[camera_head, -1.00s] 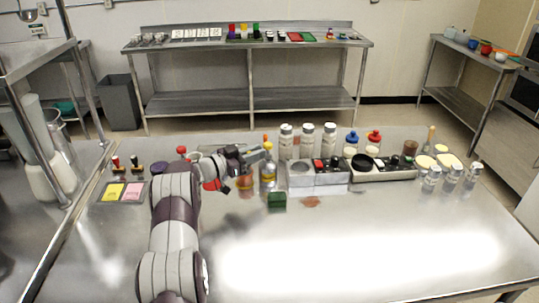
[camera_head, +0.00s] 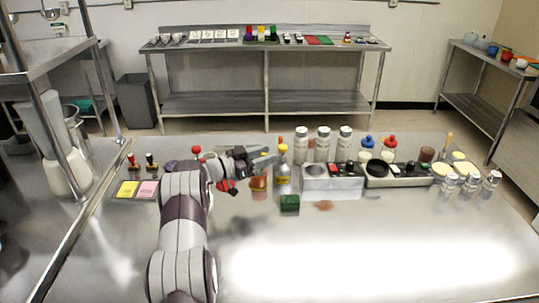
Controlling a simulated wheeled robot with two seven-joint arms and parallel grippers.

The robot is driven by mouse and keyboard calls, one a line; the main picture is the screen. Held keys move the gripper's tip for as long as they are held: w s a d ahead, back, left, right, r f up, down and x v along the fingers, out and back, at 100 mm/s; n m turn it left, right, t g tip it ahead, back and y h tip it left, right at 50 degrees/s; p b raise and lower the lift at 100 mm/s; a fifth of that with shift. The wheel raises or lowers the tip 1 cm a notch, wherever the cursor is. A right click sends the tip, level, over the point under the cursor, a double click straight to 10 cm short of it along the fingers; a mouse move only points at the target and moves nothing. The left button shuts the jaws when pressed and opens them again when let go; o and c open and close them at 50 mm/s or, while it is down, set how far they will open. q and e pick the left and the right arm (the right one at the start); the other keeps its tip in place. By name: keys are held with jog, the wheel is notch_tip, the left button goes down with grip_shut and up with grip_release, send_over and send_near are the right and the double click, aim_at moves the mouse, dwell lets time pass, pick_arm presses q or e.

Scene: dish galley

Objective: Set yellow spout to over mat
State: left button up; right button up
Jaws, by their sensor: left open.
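A bottle with a yellow spout (camera_head: 283,149) stands upright near the middle of the steel table, with a yellow label low on its body. My left gripper (camera_head: 266,159) is open, just left of the bottle's upper part. I cannot tell whether its fingers touch or straddle the bottle. Two flat dark-edged pads lie at the left of the table, one with a yellow face (camera_head: 127,188) and one with a pink face (camera_head: 148,188). I cannot tell whether either is the mat. My right gripper is not in view.
A green block (camera_head: 290,203) and a reddish patch (camera_head: 324,205) lie in front of the bottle. An orange-brown container (camera_head: 259,183) stands beside it. A metal bin (camera_head: 333,185) and several shakers stand to the right. The table's front is clear.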

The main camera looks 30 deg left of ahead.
pick_arm(q)
jog(key=b+v, duration=0.1)
jog(key=v, duration=0.9)
jog(key=shift+s, duration=0.4)
jog(key=shift+a, duration=0.1)
jog(key=shift+c, duration=0.3)
